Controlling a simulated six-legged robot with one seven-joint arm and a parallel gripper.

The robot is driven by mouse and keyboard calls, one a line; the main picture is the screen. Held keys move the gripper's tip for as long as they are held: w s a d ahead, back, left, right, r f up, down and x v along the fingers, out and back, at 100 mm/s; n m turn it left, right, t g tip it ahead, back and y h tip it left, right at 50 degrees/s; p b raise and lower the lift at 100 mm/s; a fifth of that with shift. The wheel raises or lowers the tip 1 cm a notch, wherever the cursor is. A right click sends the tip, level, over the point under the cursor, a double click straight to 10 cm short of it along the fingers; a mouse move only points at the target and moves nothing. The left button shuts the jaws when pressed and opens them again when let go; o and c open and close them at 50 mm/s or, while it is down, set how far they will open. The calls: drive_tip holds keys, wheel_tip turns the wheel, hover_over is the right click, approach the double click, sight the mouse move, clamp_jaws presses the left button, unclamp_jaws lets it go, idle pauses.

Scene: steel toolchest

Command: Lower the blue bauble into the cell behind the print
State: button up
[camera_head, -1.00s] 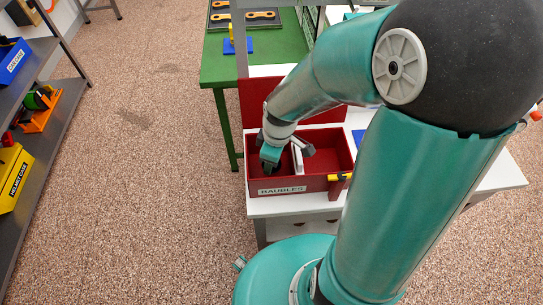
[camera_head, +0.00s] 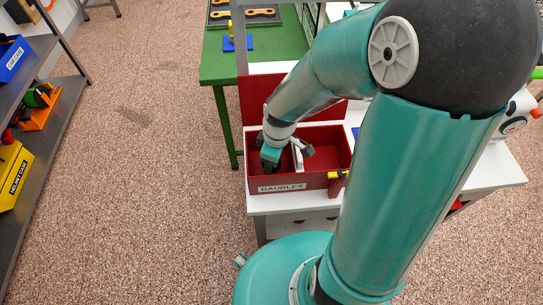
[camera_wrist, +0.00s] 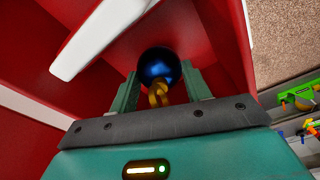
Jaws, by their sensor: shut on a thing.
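The blue bauble (camera_wrist: 160,65) is a dark glossy ball with a gold cap and loop, seen in the wrist view between the fingers of my gripper (camera_wrist: 160,85). My gripper is shut on it. In the head view my gripper (camera_head: 270,158) reaches down into the left cell of the red box (camera_head: 318,181), which has a label reading BAUBLES (camera_head: 282,187). A white divider (camera_head: 298,158) stands beside my gripper; it also shows in the wrist view (camera_wrist: 95,38). The bauble is hidden in the head view. I cannot make out the print.
The red box stands on a white bench (camera_head: 490,172). A green table (camera_head: 222,70) is behind it. A shelf at left holds a yellow case (camera_head: 12,178) and a blue bin (camera_head: 12,60).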

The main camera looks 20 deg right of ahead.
drive_tip(key=shift+f, duration=0.35)
idle(0.3)
drive_tip(key=o, duration=0.7)
drive_tip(key=shift+o, duration=0.2)
drive_tip(key=shift+r, duration=0.1)
drive_tip(key=s+r+m+t, duration=0.2)
drive_tip(key=s+r+m, duration=0.2)
drive_tip(key=r, duration=0.8)
drive_tip(key=s+d+r+m+t+h, duration=0.1)
drive_tip(key=s+r+m, duration=0.4)
drive_tip(key=r, duration=0.7)
drive_tip(key=shift+s+d+r+m+t, duration=0.2)
drive_tip(key=shift+r+m+t, duration=0.1)
drive_tip(key=shift+m+t, duration=0.65)
